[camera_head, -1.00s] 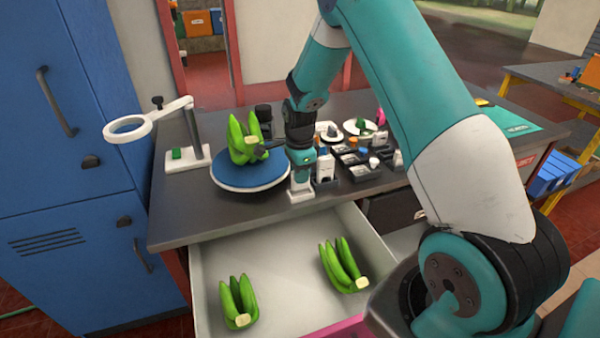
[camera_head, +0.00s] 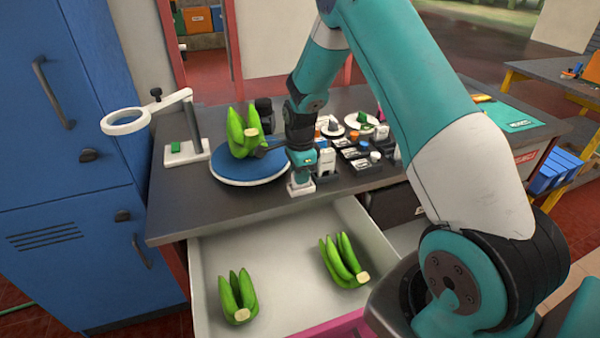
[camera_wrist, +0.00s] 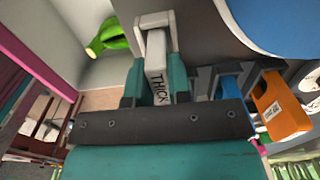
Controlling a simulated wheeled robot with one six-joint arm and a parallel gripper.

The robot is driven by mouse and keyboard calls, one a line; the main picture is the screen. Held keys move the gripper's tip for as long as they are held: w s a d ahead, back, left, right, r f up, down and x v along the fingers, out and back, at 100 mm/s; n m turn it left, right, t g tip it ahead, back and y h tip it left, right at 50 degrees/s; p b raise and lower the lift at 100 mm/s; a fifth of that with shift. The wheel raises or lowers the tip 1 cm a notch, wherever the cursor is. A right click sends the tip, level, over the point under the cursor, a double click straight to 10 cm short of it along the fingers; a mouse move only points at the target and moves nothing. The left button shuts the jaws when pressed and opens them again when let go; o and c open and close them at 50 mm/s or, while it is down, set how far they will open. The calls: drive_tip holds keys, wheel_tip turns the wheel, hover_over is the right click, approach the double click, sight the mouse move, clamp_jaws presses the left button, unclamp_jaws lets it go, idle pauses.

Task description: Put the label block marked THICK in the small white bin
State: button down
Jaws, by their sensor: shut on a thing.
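My gripper (camera_head: 301,187) is over the front part of the dark worktop, just right of the blue turntable. In the wrist view my gripper (camera_wrist: 155,35) is shut on a white block (camera_wrist: 156,65) with THICK written along its face, held between both fingers.
A blue turntable (camera_head: 228,168) carries a green banana bunch (camera_head: 243,135). The open drawer (camera_head: 285,295) below holds two more bunches. A magnifier stand (camera_head: 185,152) is at the left. Small trays and blocks (camera_head: 365,158) crowd the worktop to the right.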

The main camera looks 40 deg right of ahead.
drive_tip(key=shift+f, duration=0.25)
drive_tip(key=c, duration=1)
unclamp_jaws()
wheel_tip(320, 180, up, 18)
drive_tip(key=shift+f+b, duration=0.25)
drive_tip(key=shift+b, duration=0.85)
drive_tip(key=s+a+r+n+y, duration=0.1)
drive_tip(key=s+a+n, duration=0.7)
drive_tip(key=s+n, duration=0.1)
drive_tip(key=s+a+r+n+y, duration=0.1)
drive_tip(key=s+a+r+n, duration=0.1)
drive_tip(key=s+a+n, duration=0.6)
drive_tip(key=s+a+r+n+y, duration=0.2)
drive_tip(key=s+a+n, duration=0.6)
drive_tip(key=s+n, duration=0.3)
drive_tip(key=shift+s, duration=0.15)
